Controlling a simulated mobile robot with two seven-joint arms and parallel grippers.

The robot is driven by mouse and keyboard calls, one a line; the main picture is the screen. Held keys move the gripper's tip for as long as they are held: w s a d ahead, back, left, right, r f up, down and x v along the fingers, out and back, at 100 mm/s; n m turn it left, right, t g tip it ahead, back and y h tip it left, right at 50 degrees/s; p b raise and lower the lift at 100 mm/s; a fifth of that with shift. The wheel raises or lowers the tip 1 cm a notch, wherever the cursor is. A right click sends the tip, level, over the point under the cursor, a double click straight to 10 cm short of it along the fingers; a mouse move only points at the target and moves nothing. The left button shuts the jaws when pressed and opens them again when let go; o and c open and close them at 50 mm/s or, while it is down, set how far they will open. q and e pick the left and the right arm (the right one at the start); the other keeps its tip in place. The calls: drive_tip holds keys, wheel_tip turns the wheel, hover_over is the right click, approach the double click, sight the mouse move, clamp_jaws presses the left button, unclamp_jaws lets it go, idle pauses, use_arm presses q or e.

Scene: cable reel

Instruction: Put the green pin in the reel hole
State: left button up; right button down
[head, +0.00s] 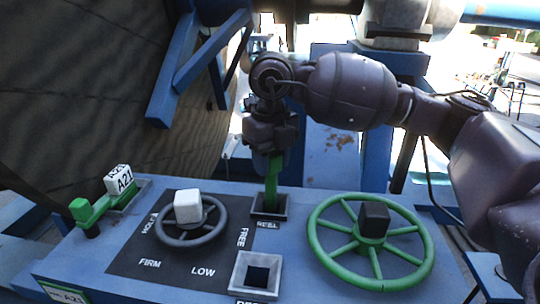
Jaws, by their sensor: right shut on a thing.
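The green pin (271,184) stands upright on the blue console. My left gripper is not in view.
A green handwheel (322,264) with a black hub is right of the sockets. A smaller dark wheel (181,240) with a white knob (188,206) is on the left, on a panel marked FIRM, LOW and FREE.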

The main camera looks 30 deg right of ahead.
sight(271, 191)
drive_tip(key=shift+f, duration=0.6)
drive_tip(key=shift+f+b, duration=0.7)
drive_tip(key=shift+f, duration=0.2)
drive_tip(key=shift+f+b, duration=0.35)
drive_tip(key=shift+f, duration=0.35)
drive_tip(key=shift+f+b, duration=0.4)
drive_tip(key=shift+f, duration=0.65)
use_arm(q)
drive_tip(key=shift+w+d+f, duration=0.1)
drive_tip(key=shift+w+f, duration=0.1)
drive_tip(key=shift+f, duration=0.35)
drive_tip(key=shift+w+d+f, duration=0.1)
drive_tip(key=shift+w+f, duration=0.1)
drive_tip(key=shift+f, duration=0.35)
use_arm(e)
drive_tip(key=shift+f, duration=0.5)
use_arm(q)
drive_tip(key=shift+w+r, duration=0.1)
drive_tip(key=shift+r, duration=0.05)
use_arm(e)
drive_tip(key=c, duration=0.6)
unclamp_jaws()
